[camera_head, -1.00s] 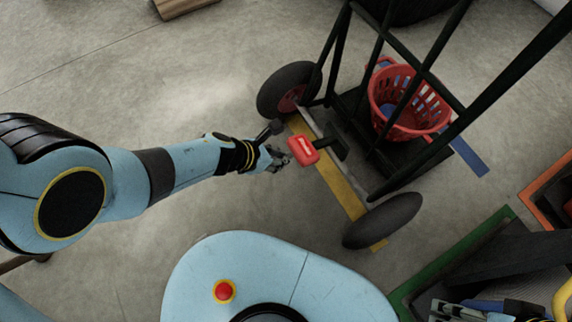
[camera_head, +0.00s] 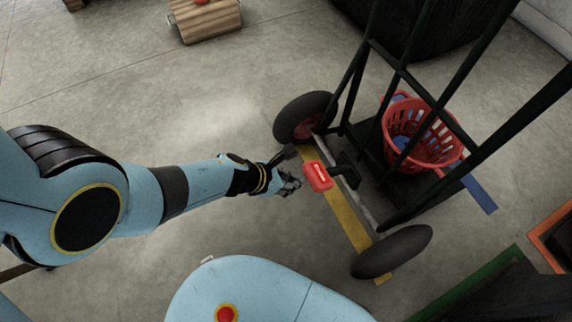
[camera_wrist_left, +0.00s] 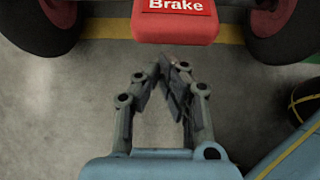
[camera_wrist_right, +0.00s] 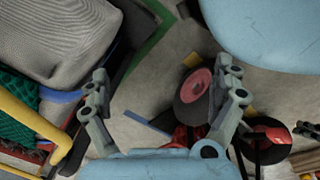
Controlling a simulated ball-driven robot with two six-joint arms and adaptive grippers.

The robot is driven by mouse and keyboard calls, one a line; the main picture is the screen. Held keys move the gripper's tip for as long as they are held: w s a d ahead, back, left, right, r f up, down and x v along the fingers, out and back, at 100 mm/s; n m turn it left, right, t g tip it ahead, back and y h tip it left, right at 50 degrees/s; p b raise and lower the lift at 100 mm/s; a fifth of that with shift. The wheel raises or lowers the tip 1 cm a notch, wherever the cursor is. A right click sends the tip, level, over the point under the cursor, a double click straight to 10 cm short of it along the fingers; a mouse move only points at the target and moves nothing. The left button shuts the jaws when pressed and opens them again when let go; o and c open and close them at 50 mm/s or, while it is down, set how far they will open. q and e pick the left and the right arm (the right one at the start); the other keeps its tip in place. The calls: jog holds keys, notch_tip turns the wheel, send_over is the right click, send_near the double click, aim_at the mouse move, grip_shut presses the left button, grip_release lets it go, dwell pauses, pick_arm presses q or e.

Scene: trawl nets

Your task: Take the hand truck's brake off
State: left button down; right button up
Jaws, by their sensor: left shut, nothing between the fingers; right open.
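The hand truck (camera_head: 400,72) is a black frame on two black wheels with red hubs. Its red brake pedal (camera_head: 317,176) sticks out between the wheels, toward me. In the left wrist view the pedal (camera_wrist_left: 176,22) bears the word "Brake". My left gripper (camera_head: 292,184) is shut and empty, just left of the pedal and apart from it. In the left wrist view its fingertips (camera_wrist_left: 172,62) meet just below the pedal's near edge. My right gripper (camera_wrist_right: 163,80) is open and empty; it is outside the head view.
A red basket (camera_head: 425,150) with blue things in it stands on the truck's base. A yellow floor stripe (camera_head: 346,215) runs under the axle. Crates with orange (camera_head: 546,246) and green edges lie at the right. A wooden block (camera_head: 207,22) lies at the back. Floor left of the truck is clear.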

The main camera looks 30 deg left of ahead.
pick_arm(q)
jog(key=v, duration=1.2)
dwell(0.5)
